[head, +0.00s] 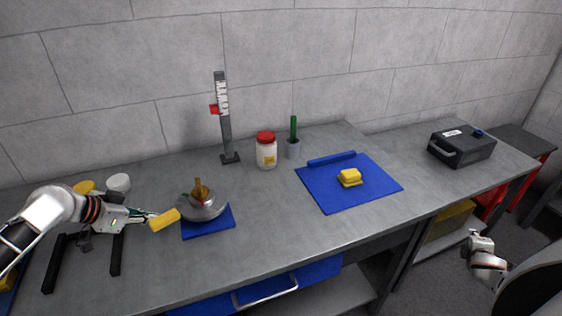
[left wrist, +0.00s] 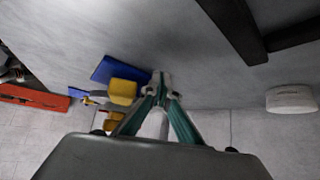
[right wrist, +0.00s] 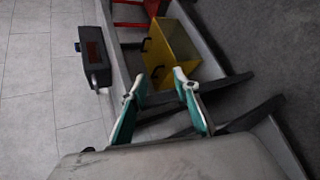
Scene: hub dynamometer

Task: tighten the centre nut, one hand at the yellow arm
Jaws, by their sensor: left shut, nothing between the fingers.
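A grey domed hub (head: 203,208) sits on a small blue mat (head: 222,226) at the left of the bench, with a brass-coloured centre nut (head: 200,190) on top. The yellow arm (head: 164,220) sticks out to the hub's left; a yellow block that looks like it shows in the left wrist view (left wrist: 122,91). My left gripper (head: 150,214) is shut and empty, its tips beside the yellow arm; I cannot tell whether they touch. Its tips also show in the left wrist view (left wrist: 160,78). My right gripper (right wrist: 160,79) is open and empty, away from the bench top at the right.
An upright scale (head: 224,120) with a red marker stands behind the hub. A blue mat (head: 330,195) holds a yellow block (head: 349,177). A black case (head: 462,149) sits far right. Black bars (head: 117,254) lie left.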

